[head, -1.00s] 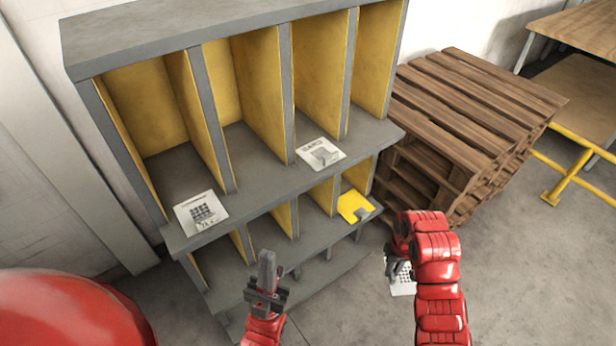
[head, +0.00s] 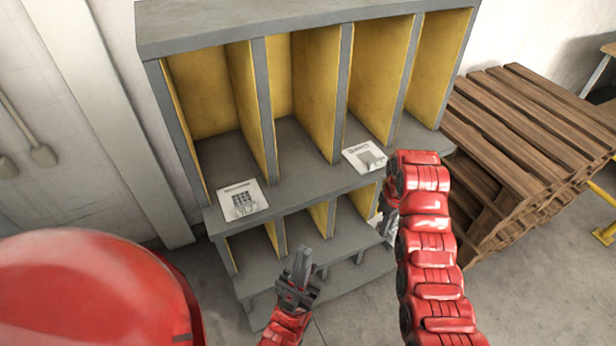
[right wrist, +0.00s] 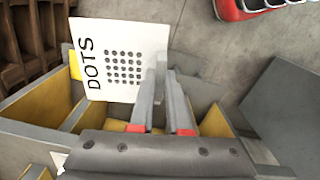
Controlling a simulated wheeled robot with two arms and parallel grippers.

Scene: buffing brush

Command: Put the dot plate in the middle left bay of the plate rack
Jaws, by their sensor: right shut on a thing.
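The white dot plate (right wrist: 122,62), printed "DOTS" with a grid of dark dots, is held at its edge by my right gripper (right wrist: 160,75) in the right wrist view. My right gripper is shut on it. In the head view, my right arm hides most of that gripper and the plate, at the right end of the middle row. The grey plate rack (head: 330,180) has yellow dividers. Its middle left bay (head: 252,250) looks empty from the part I see. My left gripper (head: 301,262) points up in front of the lower rack, fingers together and empty.
A white plate with a dark grid (head: 242,199) and another white plate (head: 364,157) lie on the upper row's front edge. Stacked wooden pallets (head: 530,150) stand right of the rack. A yellow piece (right wrist: 75,65) shows behind the dot plate. Floor in front is clear.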

